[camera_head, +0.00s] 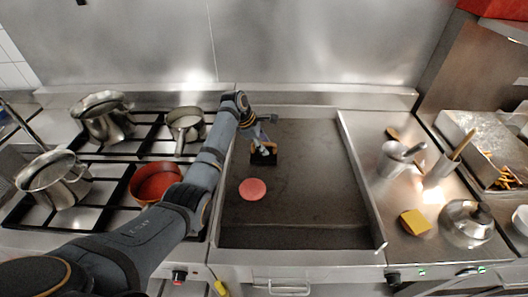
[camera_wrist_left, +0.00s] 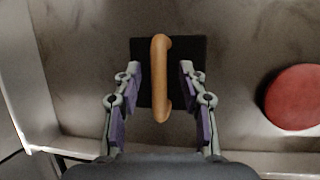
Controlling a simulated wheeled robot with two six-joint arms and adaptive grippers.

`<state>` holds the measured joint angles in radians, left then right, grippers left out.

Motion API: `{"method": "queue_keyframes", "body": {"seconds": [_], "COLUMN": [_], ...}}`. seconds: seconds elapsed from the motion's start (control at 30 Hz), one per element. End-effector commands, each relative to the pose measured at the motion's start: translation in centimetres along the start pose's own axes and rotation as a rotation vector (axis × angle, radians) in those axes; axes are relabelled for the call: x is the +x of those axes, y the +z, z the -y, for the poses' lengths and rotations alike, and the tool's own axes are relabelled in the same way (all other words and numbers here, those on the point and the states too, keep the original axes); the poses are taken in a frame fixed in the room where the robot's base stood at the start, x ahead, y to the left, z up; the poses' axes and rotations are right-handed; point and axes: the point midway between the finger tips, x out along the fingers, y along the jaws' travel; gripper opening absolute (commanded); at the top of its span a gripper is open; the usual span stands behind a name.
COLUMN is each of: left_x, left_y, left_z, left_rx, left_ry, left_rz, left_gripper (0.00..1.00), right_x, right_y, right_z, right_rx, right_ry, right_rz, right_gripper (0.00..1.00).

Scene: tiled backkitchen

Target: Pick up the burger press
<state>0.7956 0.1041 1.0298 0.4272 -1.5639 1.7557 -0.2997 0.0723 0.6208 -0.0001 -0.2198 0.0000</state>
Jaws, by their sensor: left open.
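The burger press is a dark square plate with a tan wooden handle. It lies on the griddle (camera_head: 300,190) near its left back part in the head view. In the left wrist view the burger press (camera_wrist_left: 142,88) is upper centre, its handle running up and down the picture. My left gripper (camera_head: 262,148) is over the press and partly hides it. In the left wrist view the left gripper (camera_wrist_left: 160,82) is open, with one finger on each side of the handle and apart from it. My right gripper is not in view.
A pink-red patty (camera_head: 252,189) lies on the griddle close to the press; it also shows in the left wrist view (camera_wrist_left: 295,97). Raised griddle walls (camera_head: 362,180) surround the surface. Pots and a red pan (camera_head: 150,180) stand on the stove at left. The griddle's right half is clear.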

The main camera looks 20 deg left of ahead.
Motion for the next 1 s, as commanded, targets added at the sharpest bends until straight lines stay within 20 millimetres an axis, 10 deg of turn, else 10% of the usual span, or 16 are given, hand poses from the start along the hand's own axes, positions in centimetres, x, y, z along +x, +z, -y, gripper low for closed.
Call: {"method": "queue_keyframes", "body": {"seconds": [0.23,0.53,1.0], "left_x": [0.28,0.25,0.08], "left_y": [-0.04,-0.04,0.09], "left_z": [-0.02,-0.02,-0.15], "left_rx": [0.000,0.000,0.001], "left_ry": [0.002,0.001,0.005], "left_rz": [-0.001,-0.001,0.001], "left_gripper": [0.40,0.00,0.00], "right_x": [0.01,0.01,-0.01], "right_y": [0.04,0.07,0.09], "right_z": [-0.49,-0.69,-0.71], "right_rx": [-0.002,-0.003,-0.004], "right_ry": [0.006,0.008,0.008], "right_rz": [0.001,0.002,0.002], "right_gripper": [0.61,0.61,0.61]}}
